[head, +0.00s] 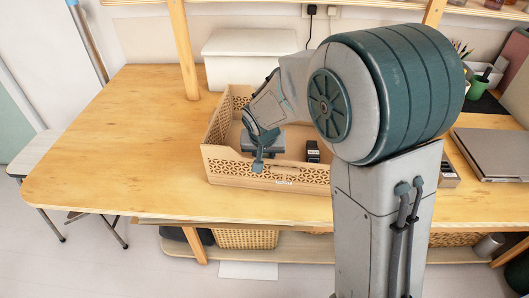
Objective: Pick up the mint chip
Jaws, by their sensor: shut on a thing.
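My gripper (258,158) reaches down into a tan crate (222,172) with patterned cut-out walls on the wooden table. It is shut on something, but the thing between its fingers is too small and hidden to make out. I cannot pick out the mint chip for certain in this view. A small black item with a pale mark (313,151) stands in the crate, to the right of the gripper and apart from it. My arm hides the right part of the crate.
A white lidded box (249,57) stands behind the crate. A closed grey laptop (492,153) and a green cup (478,86) are on the right. A wooden post (184,50) rises behind the crate's left side. The left of the table (110,150) is clear.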

